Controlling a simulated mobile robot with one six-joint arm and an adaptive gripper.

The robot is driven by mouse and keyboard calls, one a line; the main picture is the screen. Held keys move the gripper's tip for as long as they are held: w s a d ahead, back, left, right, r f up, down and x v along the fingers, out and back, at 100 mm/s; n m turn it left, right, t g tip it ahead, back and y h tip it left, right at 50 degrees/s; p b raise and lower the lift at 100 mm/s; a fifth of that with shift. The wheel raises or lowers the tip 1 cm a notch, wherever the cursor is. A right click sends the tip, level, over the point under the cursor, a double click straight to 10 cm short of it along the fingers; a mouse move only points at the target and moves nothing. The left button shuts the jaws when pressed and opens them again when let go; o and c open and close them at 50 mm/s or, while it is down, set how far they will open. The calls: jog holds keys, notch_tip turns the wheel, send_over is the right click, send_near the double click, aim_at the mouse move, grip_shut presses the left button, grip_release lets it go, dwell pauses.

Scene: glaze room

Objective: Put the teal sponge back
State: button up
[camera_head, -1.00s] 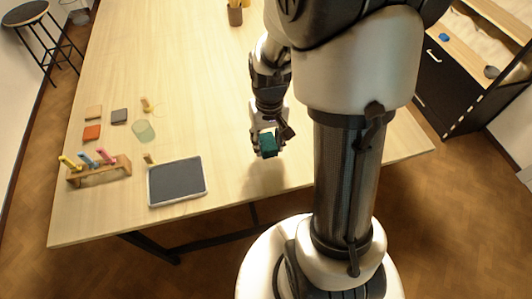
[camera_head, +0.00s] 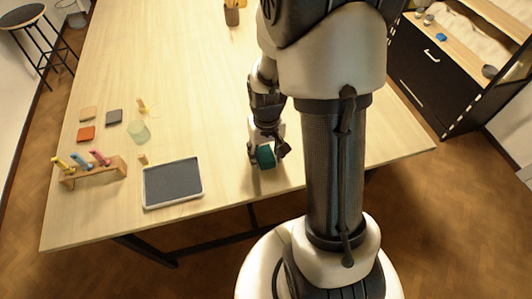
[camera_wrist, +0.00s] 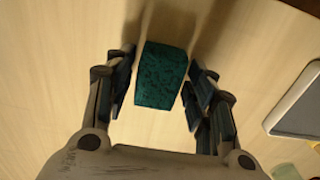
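The teal sponge (camera_head: 265,157) is at the near side of the wooden table, to the right of the grey tray. It appears to rest on the tabletop. In the wrist view the sponge (camera_wrist: 160,76) is a dark teal block, slightly tilted in the picture, between my two fingers. My gripper (camera_head: 267,154) is low over the table around the sponge. In the wrist view my gripper (camera_wrist: 163,90) is open, with a narrow gap beside the sponge on each side. The sponge's underside is hidden.
A grey tray with a pale rim (camera_head: 173,206) lies left of the sponge. Further left are a wooden rack (camera_head: 95,176) with colourful tools, a greenish glass (camera_head: 139,133), and flat orange (camera_head: 86,134), tan (camera_head: 88,114) and grey (camera_head: 114,117) squares. The table's middle is clear.

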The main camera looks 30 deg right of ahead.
jog(key=shift+o, duration=0.8)
jog(key=shift+r, duration=0.1)
notch_tip(320, 180, up, 12)
jog(key=p, duration=0.4)
notch_tip(320, 180, up, 10)
jog(key=n+t, duration=0.1)
jog(key=t, duration=0.1)
send_over(266, 155)
jog(key=s+a, duration=0.5)
jog(key=a, duration=0.1)
jog(key=s+a+r+n+t, duration=0.2)
jog(key=s+a+r, duration=0.2)
jog(key=s, duration=0.4)
jog(key=shift+a+r, duration=0.3)
jog(key=shift+r, duration=0.25)
jog(key=shift+s+f+b, duration=0.1)
jog(key=shift+f+b, duration=0.75)
jog(key=shift+b, duration=0.15)
